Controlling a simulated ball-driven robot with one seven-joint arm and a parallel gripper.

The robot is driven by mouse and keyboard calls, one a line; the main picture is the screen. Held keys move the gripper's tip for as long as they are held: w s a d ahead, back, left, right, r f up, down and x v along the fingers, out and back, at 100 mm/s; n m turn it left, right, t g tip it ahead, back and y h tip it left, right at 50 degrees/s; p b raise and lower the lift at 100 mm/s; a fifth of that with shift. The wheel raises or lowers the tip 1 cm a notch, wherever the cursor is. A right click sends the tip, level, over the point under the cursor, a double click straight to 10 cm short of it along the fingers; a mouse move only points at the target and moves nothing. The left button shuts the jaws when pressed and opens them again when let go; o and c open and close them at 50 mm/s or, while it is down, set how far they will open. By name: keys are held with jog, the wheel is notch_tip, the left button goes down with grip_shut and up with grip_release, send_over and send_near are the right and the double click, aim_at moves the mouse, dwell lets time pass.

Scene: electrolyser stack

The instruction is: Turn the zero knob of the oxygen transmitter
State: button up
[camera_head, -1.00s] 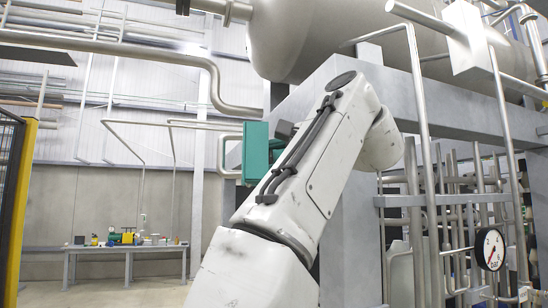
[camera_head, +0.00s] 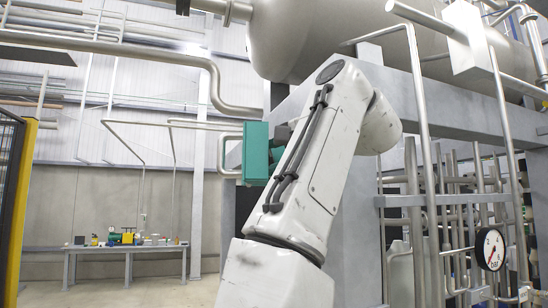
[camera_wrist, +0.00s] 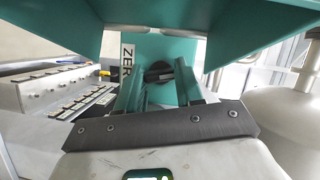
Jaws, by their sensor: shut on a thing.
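The black zero knob (camera_wrist: 158,72) shows in the upper middle of the wrist view, on the front of a teal housing. A white label reading "ZER", with the rest cut off, is beside it on the left. My gripper (camera_wrist: 157,76) reaches up from below with its two teal fingers on either side of the knob, shut on it. The fingers hide part of the knob, and its pointer or marking cannot be read. In the head view, the teal oxygen transmitter (camera_head: 256,152) stands left of my white arm.
Teal surfaces overhang the knob at the top of the wrist view. A grey steel column and beam (camera_head: 355,200) stand just behind my arm. Vertical pipes (camera_head: 430,200) and a pressure gauge (camera_head: 490,249) are at the right. A workbench (camera_head: 125,248) stands far back left.

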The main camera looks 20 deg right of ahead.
jog(key=shift+n+g+h, duration=0.4)
jog(key=shift+n, duration=0.7)
jog(key=o, duration=1)
jog(key=shift+o, duration=0.2)
jog(key=shift+r, duration=0.1)
